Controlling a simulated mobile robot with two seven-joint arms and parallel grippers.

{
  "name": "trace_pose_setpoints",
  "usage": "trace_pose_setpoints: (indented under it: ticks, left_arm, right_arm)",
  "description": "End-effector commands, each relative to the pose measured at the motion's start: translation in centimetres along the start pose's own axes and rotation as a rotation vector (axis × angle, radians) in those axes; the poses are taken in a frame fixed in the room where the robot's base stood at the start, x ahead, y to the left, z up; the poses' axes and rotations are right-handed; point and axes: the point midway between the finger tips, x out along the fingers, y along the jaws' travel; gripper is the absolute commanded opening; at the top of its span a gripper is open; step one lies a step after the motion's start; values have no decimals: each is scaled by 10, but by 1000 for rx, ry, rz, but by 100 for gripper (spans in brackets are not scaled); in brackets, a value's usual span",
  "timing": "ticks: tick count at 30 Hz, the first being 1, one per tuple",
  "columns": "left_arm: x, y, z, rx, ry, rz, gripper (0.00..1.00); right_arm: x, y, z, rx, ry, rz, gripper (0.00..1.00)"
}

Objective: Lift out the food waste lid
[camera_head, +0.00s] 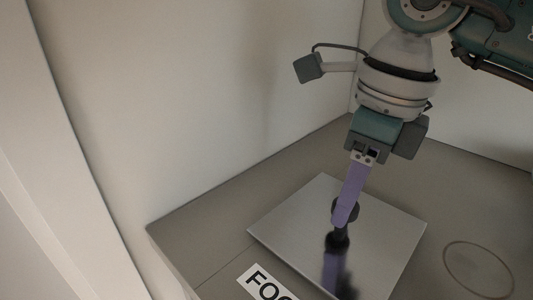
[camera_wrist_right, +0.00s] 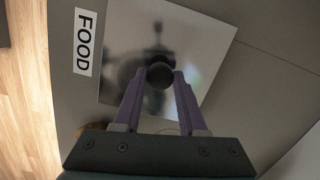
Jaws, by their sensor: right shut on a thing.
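The food waste lid (camera_head: 285,225) is a square, shiny metal plate on the grey counter. It also shows in the right wrist view (camera_wrist_right: 125,40). A round black knob (camera_wrist_right: 159,76) stands up from its middle. My right gripper (camera_head: 342,218) comes down from above with its purple fingers shut on the knob, one on each side in the right wrist view. The plate mirrors the fingers and the knob. I cannot tell whether any gap lies under the plate. My left gripper is not in view.
A white label reading "FOOD" (camera_wrist_right: 87,42) lies on the counter beside the plate. A thin round outline (camera_head: 478,270) marks the counter to the right. Pale walls (camera_head: 210,90) rise behind and to the left. The counter right of the plate is clear.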

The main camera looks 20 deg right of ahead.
Motion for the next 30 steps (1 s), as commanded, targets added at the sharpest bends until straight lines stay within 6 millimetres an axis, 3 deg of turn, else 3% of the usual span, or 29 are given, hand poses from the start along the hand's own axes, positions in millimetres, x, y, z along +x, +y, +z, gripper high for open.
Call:
trace_pose_setpoints:
  ticks: [14,30]
  left_arm:
    - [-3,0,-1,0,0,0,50]
    - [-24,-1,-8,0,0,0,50]
  right_arm:
    - [-4,0,1,0,-2,0,0]
    - [-32,0,4,1,-1,-1,0]
